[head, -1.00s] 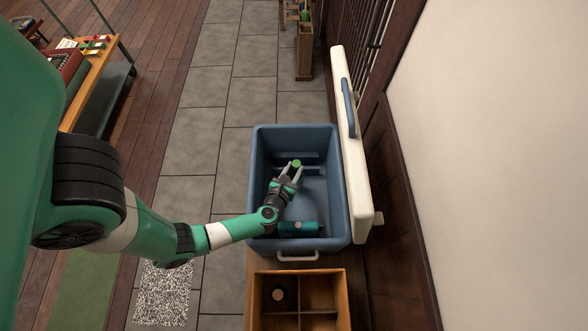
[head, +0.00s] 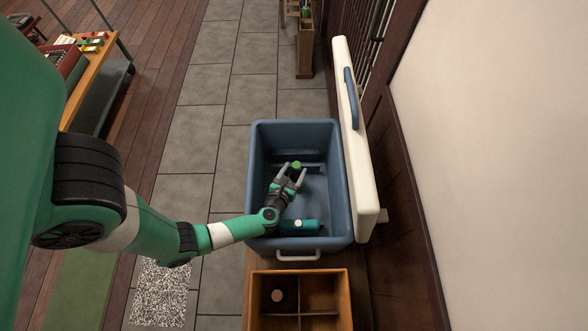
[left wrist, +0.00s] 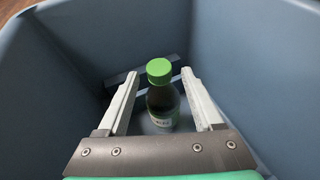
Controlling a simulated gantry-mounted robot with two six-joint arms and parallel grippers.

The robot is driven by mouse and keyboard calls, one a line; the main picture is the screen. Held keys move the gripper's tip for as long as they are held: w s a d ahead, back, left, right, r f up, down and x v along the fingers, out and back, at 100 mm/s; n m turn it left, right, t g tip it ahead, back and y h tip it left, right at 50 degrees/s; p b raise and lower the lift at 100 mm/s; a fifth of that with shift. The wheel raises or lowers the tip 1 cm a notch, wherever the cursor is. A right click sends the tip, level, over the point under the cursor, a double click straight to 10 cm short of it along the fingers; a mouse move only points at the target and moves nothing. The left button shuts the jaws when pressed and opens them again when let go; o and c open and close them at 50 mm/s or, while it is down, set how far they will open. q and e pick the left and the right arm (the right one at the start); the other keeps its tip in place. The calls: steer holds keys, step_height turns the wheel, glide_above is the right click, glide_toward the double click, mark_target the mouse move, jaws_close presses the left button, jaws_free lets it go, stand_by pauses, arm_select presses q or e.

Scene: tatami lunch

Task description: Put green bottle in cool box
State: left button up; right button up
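The blue cool box (head: 341,190) stands open, its white lid (head: 355,140) raised on the right side. The green bottle, with its bright green cap (head: 296,165), stands upright inside the box; it also shows in the left wrist view (left wrist: 163,100). My left gripper (head: 292,173) reaches down into the box and is open, one finger on each side of the bottle; it also shows in the left wrist view (left wrist: 163,88). There I see gaps between the bottle and both fingers. My right gripper is not in view.
A teal object (head: 298,226) with a white round end lies in the near part of the box. A wall rises to the right; tiled floor lies left.

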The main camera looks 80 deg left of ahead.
arm_select(q)
steer(key=shift+r, duration=0.2)
steer(key=shift+s+d+r+p, duration=0.2)
steer(key=shift+d+p, duration=0.05)
steer(key=shift+p, duration=0.15)
steer(key=p+v, duration=0.3)
steer(key=v, duration=0.8)
steer(key=shift+s, duration=0.2)
steer(key=shift+d+f, duration=0.1)
